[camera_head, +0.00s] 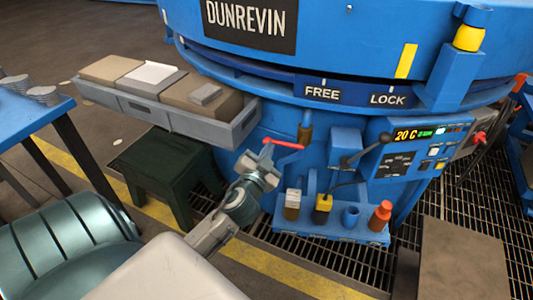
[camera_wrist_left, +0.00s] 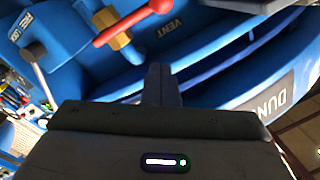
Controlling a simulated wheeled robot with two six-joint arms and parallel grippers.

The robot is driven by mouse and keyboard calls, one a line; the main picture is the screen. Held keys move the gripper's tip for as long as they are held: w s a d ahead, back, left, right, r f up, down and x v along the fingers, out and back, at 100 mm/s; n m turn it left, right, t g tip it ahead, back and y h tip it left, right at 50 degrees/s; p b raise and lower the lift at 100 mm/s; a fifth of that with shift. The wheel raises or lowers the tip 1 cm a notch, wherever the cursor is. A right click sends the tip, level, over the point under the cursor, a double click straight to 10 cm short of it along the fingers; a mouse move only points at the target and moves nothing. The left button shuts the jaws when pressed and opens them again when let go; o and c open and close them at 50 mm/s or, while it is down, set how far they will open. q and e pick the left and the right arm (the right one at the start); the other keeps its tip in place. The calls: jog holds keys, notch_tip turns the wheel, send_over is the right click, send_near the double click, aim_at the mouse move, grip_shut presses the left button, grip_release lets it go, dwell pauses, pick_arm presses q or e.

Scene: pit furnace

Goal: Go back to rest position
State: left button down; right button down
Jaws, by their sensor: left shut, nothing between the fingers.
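My left gripper (camera_head: 267,158) is shut and empty in front of the blue furnace (camera_head: 270,65) in the head view. In the left wrist view its closed fingers (camera_wrist_left: 158,85) show in the middle, pointing at the blue furnace wall. A red-handled valve (camera_head: 283,143) on a brass fitting is just beyond the fingertips. In the left wrist view the red handle (camera_wrist_left: 135,22) lies above and left of the fingers, apart from them, beside the word VENT. My right gripper is in neither view.
A grey tray (camera_head: 150,118) with boxes is left of the gripper, above a dark green stool (camera_head: 172,170). A blue shelf (camera_head: 330,232) with several small items is to the right, below a control panel (camera_head: 415,150). A blue table (camera_head: 30,110) stands far left.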

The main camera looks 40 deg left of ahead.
pick_arm(q)
jog(key=shift+s+d, duration=0.15)
jog(key=shift+s, duration=0.35)
